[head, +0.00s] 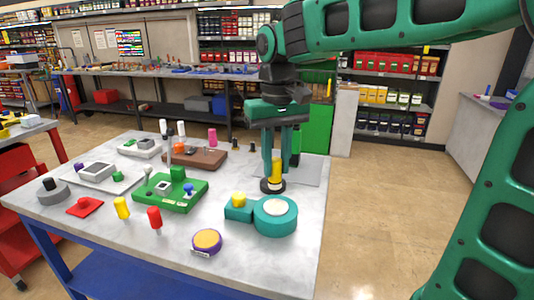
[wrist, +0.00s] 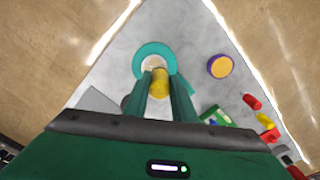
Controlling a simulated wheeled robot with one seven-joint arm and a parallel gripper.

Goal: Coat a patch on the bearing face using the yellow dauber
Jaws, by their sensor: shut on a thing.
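My gripper (head: 276,168) is above the table's right back part, its fingers pointing down. It is shut on the yellow dauber (head: 276,173), a short yellow cylinder that also shows between the fingers in the wrist view (wrist: 160,78). The dauber's lower end is at a black round base (head: 266,188); I cannot tell whether they touch. In front stands a teal round housing (head: 275,226) with a pale disc-shaped face (head: 279,207), which seems to be the bearing face. In the wrist view the teal ring (wrist: 143,51) shows just beyond the dauber, which partly covers the pale face.
A teal block with a yellow knob (head: 239,198) adjoins the housing.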

